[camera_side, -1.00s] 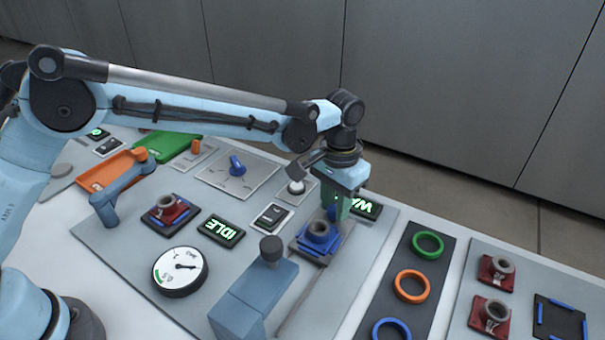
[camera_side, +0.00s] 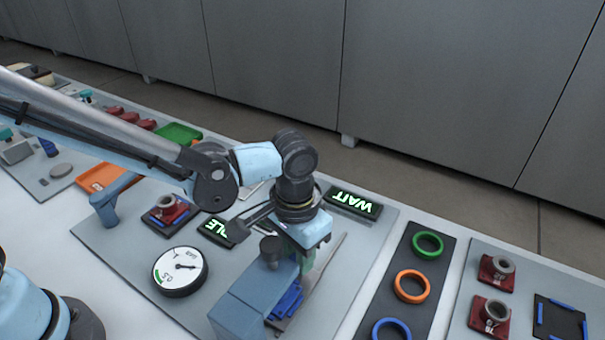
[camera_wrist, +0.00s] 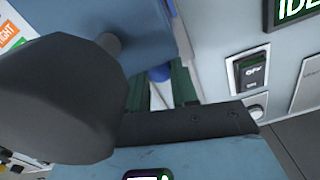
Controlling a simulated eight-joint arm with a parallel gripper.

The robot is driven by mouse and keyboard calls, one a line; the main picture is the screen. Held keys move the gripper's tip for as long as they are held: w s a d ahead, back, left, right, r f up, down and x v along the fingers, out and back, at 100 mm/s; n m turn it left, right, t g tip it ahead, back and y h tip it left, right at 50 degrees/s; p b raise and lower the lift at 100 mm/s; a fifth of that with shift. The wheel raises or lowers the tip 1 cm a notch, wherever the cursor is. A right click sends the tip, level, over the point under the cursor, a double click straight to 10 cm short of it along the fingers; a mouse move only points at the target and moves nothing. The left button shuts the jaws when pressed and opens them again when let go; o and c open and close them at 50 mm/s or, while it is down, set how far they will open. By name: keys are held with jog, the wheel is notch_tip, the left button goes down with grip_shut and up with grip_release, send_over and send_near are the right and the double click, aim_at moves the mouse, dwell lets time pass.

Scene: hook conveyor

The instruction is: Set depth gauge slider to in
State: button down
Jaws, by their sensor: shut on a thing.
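The slider's blue carriage (camera_side: 288,300) sits close against the blue-grey gauge block (camera_side: 238,310), partly hidden behind it. My gripper (camera_side: 306,262) reaches down over the carriage from above, its green fingers mostly hidden in the side view. In the wrist view, my gripper (camera_wrist: 162,88) has its green fingers on either side of a blue knob (camera_wrist: 159,73), and it is shut on that knob. The thin slider rail (camera_side: 330,252) runs back to the right from beneath the carriage. The grey cup earlier seen on the carriage is hidden now.
The block's dark round top (camera_side: 270,245) stands close beside my wrist. A round dial (camera_side: 180,271) lies to the left. A lit WAIT display (camera_side: 353,201) is behind. A black strip with coloured rings (camera_side: 411,286) is to the right. An on/off switch (camera_wrist: 252,75) shows in the wrist view.

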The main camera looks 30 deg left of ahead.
jog(key=shift+s, duration=0.3)
jog(key=c, duration=1.1)
grip_release()
jog(key=shift+c, duration=0.2)
jog(key=shift+o, duration=1.4)
jog(key=shift+w, duration=0.1)
notch_tip(320, 180, up, 12)
